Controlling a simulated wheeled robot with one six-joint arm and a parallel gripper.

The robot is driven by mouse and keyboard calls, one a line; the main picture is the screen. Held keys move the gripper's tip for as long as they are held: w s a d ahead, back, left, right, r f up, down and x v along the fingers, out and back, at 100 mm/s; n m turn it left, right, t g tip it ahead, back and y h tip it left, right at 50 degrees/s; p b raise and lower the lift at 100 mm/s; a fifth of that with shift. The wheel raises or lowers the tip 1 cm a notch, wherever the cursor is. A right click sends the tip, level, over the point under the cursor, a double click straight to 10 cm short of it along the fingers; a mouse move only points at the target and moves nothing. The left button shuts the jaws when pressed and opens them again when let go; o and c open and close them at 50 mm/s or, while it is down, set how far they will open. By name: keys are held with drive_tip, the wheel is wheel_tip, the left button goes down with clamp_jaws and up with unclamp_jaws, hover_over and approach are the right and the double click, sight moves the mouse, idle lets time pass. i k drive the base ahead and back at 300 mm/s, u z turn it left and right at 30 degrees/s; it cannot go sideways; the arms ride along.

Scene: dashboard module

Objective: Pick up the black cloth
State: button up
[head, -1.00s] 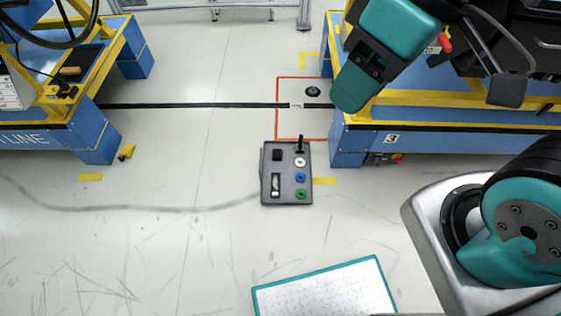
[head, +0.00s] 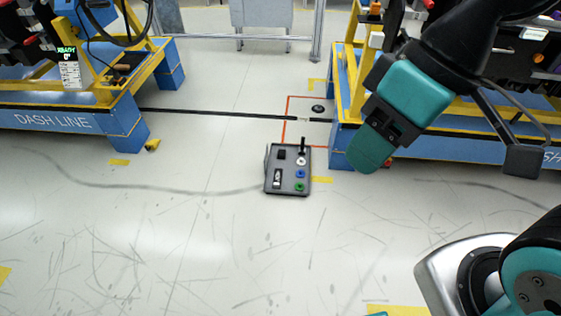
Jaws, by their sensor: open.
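I cannot make out a black cloth in the head view. My gripper (head: 446,155) hangs at the upper right, in front of the right workbench. Its teal and black side is on the left, and a thin black linkage with a dark block is on the right. The two sides are wide apart, and nothing shows held between them. The gripper hides part of the right workbench.
A grey control box (head: 287,187) with coloured buttons stands on the floor in the middle. Blue and yellow workbenches stand at left (head: 60,122) and right (head: 342,105). A black line runs between them. The front floor is largely clear.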

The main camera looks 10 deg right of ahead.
sight(282, 154)
drive_tip(key=u, duration=0.5)
drive_tip(key=i, duration=0.55)
drive_tip(key=u, duration=0.9)
drive_tip(key=i, duration=1.55)
drive_tip(key=z, duration=1.15)
drive_tip(key=i, duration=0.75)
drive_tip(key=z, duration=0.85)
